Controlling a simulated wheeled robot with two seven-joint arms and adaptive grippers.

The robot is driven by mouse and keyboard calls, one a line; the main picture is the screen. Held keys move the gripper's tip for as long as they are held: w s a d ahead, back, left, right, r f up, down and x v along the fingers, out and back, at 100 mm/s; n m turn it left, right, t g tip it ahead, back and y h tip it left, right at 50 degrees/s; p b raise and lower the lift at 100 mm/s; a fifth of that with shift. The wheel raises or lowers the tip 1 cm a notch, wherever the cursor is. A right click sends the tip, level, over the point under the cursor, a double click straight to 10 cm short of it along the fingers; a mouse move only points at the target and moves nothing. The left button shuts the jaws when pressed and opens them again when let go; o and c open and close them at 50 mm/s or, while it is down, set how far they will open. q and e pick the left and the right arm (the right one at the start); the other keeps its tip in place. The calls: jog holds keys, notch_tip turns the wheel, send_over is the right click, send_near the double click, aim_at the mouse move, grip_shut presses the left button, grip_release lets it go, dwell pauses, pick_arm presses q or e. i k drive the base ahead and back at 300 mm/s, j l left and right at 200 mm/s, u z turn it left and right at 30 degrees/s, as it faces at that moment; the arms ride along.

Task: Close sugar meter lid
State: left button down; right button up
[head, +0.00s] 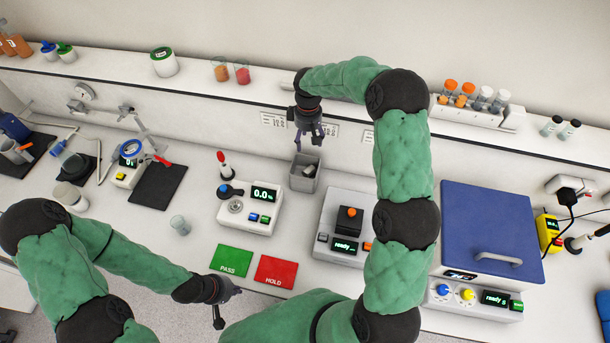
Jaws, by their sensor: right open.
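The sugar meter (262,217) is the white box with the "0.0" percent display, standing on the bench left of centre. Its small dark lid (229,190) sits at the back left of its top, and the round metal sample well (236,206) shows uncovered in front of it. My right gripper (305,142) is open, points down, and hangs above the grey bin behind and to the right of the meter. No object shows between its fingers. My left gripper (218,318) is low at the front, left of the red card, away from the meter; its jaw opening is unclear.
A grey bin (304,183) stands right of the meter, and a red-topped dropper (223,165) behind it. Green PASS (231,260) and red HOLD (275,271) cards lie in front. A beaker (180,226) is left. A blue-lidded machine (490,225) stands far right.

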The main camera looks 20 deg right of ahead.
aim_at(224, 192)
jog(key=k, duration=1)
